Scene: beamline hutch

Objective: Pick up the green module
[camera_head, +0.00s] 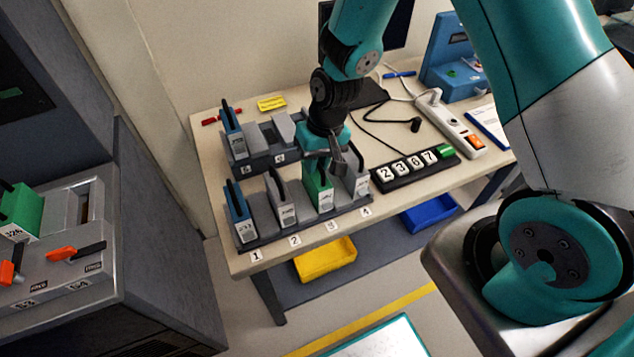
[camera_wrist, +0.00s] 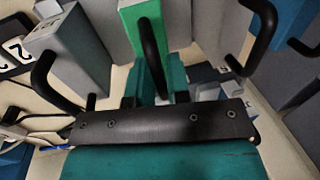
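The green module (camera_head: 318,188) stands upright in the front rack on the table, above label 3. In the wrist view the green module (camera_wrist: 138,14) is at the top centre, with its black handle (camera_wrist: 150,45) running down toward my gripper. My gripper (camera_head: 326,158) is low over the rack, at the top of the green module. In the wrist view, the teal fingers of my gripper (camera_wrist: 160,78) lie on both sides of the handle's lower end. Whether they press on it cannot be made out.
Grey modules (camera_head: 283,200) and a blue module (camera_head: 240,215) stand in the same rack (camera_head: 268,240). Another rack (camera_head: 265,160) is behind. A black number strip (camera_head: 412,168) and a power strip (camera_head: 450,125) lie to the right. Another green module (camera_head: 20,212) sits at far left.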

